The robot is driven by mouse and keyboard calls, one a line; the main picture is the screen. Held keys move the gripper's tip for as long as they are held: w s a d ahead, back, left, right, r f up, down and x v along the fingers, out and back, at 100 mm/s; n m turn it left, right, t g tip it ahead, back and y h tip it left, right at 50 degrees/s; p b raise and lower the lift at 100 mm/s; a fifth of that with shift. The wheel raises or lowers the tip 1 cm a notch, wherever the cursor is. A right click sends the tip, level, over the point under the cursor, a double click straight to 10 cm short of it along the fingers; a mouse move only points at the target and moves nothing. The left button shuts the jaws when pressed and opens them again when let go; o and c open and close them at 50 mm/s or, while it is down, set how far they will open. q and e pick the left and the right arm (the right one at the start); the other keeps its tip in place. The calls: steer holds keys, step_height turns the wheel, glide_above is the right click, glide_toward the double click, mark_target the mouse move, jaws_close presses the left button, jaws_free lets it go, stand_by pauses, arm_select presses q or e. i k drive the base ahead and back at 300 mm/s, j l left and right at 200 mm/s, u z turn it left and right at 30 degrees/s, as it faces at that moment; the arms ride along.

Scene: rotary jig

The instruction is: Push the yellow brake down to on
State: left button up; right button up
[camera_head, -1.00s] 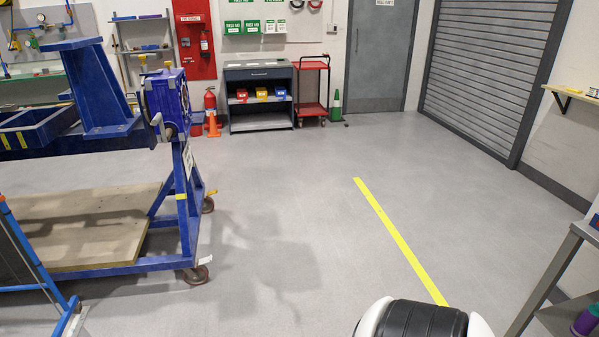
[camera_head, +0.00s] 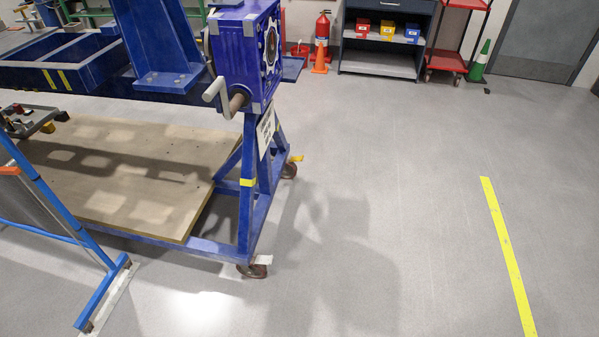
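The blue rotary jig stand (camera_head: 247,215) is at the left of the head view, on casters. A small yellow tab (camera_head: 296,158) sticks out at its far right caster (camera_head: 289,170); it looks like a brake pedal, but it is too small to tell its exact tilt. The near right caster (camera_head: 252,270) has a pale grey-white tab (camera_head: 263,259) sticking out to the right. A blue gearbox (camera_head: 245,50) with a grey crank handle (camera_head: 217,95) sits on top of the stand. Neither of my grippers is in view.
A wooden board (camera_head: 130,205) lies on the stand's base. A blue frame (camera_head: 98,312) stands at the near left. The grey floor (camera_head: 400,230) right of the stand is clear, with a yellow line (camera_head: 508,255). An orange cone (camera_head: 319,60) stands behind.

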mark_target(296, 158)
steer(key=i+l, duration=0.15)
steer(key=i, duration=0.25)
steer(key=i+l, duration=0.15)
steer(key=i, duration=0.2)
steer(key=i+l+u, duration=0.45)
steer(key=i+l, duration=1)
steer(key=i, duration=0.1)
